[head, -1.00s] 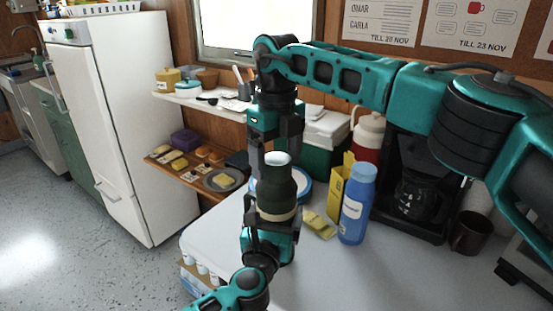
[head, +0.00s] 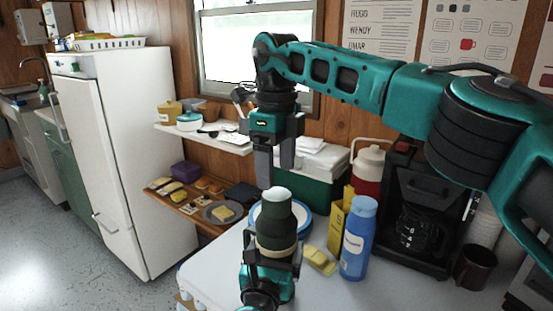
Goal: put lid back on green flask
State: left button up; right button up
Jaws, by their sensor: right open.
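The dark green flask (head: 276,226) stands upright with a pale band round its lower part. A pale, rounded piece that looks like its lid (head: 277,194) sits at its top; I cannot tell how firmly it is seated. My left gripper (head: 272,248) is shut around the flask's lower body from below and in front. My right gripper (head: 275,172) points down just above the flask's top, its fingers apart and nothing visible between them.
A blue bottle (head: 357,240), a yellow box (head: 340,222) and a yellow sponge-like item (head: 319,261) stand close right of the flask. A blue-rimmed plate (head: 303,214) lies behind it. A coffee maker (head: 412,220) and brown mug (head: 474,266) are further right. The white table's front is clear.

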aim_at(276, 194)
jog(key=n, duration=0.1)
jog(key=r+n, duration=0.1)
jog(key=n, duration=0.1)
jog(key=shift+r, duration=0.25)
jog(key=shift+f, duration=4.05)
jog(key=c, duration=1)
jog(key=o, duration=1.2)
jog(key=shift+r, duration=0.1)
notch_tip(276, 194, up, 12)
